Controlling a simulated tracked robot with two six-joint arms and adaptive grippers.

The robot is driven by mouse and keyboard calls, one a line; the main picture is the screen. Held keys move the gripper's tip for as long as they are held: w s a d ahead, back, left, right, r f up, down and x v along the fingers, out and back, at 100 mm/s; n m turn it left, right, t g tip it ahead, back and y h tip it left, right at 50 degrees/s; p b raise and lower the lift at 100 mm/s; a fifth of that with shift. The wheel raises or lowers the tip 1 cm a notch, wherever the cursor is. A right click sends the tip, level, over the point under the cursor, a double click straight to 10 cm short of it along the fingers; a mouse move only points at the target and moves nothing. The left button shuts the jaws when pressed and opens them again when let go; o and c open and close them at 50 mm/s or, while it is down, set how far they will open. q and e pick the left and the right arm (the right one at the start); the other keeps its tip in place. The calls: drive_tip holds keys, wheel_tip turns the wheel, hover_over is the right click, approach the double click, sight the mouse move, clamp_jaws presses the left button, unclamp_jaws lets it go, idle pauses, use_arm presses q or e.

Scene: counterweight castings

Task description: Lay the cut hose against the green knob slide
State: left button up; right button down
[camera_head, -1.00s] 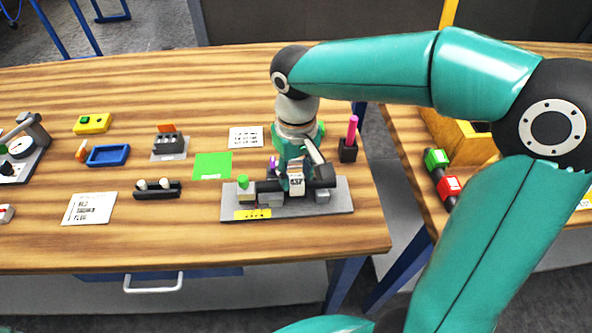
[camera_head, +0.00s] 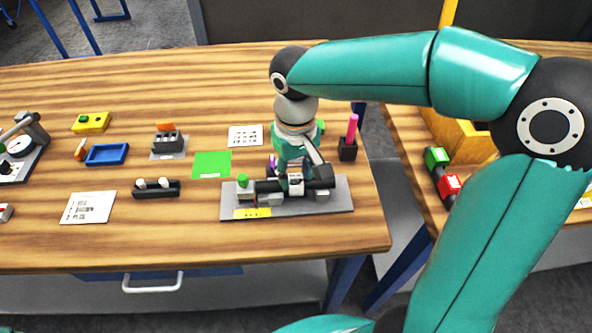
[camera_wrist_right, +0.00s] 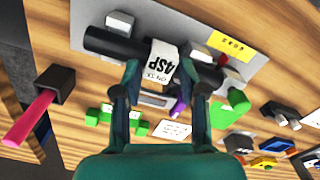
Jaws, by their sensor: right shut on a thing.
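The cut hose (camera_head: 320,184) is a black tube with a white printed label, which reads 4SP in the right wrist view (camera_wrist_right: 165,62). My right gripper (camera_wrist_right: 160,78) is shut on it near the label, fingers pointing down. The hose lies level, low over the grey fixture plate (camera_head: 342,205). The green knob slide (camera_head: 243,187) is at the plate's left end; its green knob also shows in the right wrist view (camera_wrist_right: 236,98). The hose's left end is close to the slide; I cannot tell whether they touch. My left gripper is not in view.
A black holder (camera_head: 347,150) with a pink rod stands behind the plate's right end. A green mat (camera_head: 212,165), a black rack (camera_head: 156,189) and a blue tray (camera_head: 107,154) lie to the left. The table's front strip is clear.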

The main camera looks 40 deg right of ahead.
drive_tip(key=shift+f, duration=0.4)
drive_tip(key=shift+w+a, duration=0.1)
drive_tip(key=shift+a, duration=0.05)
idle(0.7)
drive_tip(key=c, duration=0.6)
unclamp_jaws()
drive_tip(key=shift+o, duration=0.2)
drive_tip(key=shift+r, duration=0.15)
drive_tip(key=shift+r+p, duration=2.85)
drive_tip(key=shift+r, duration=0.6)
drive_tip(key=shift+f, duration=0.1)
